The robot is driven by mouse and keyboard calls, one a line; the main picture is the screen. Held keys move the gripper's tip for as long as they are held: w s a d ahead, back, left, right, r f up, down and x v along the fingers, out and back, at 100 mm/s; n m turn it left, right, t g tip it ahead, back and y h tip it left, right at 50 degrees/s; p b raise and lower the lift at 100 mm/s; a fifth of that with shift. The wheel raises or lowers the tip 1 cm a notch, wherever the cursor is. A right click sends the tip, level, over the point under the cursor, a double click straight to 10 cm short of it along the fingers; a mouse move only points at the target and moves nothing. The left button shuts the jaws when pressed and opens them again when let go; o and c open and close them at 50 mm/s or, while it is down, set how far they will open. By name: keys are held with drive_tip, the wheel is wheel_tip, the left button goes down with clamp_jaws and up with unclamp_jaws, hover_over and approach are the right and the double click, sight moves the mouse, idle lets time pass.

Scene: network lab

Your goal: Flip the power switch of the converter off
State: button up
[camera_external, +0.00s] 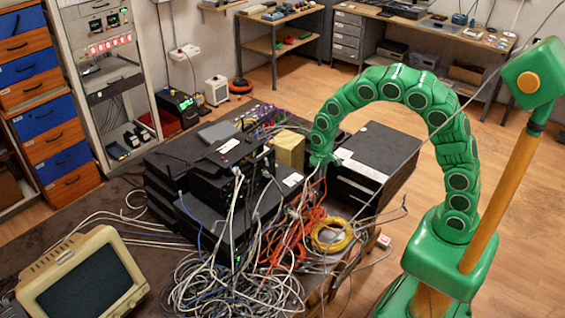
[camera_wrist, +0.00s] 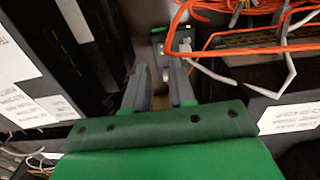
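My gripper (camera_external: 319,162) reaches down over the table between the black equipment stack and a large black case in the external view. In the wrist view, my gripper's (camera_wrist: 160,76) two grey fingers stand apart with a narrow gap between them. Just beyond the fingertips is a small dark grey device (camera_wrist: 158,36) with a small lit spot at its right; it may be the converter. An orange cable and a white cable run beside it. I cannot make out the power switch; the fingers may hide it. In the external view the device is hidden.
A stack of black network units (camera_external: 200,170) stands left of my gripper, the black case (camera_external: 375,160) right. A tan box (camera_external: 289,150) is close by. Tangled white cables (camera_external: 240,285), orange cables (camera_external: 290,235) and a yellow coil (camera_external: 333,235) crowd the front. The wrist view shows tight sides.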

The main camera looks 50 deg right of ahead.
sight(318, 193)
drive_tip(key=shift+w+f, duration=0.1)
drive_tip(key=shift+f, duration=3.95)
clamp_jaws()
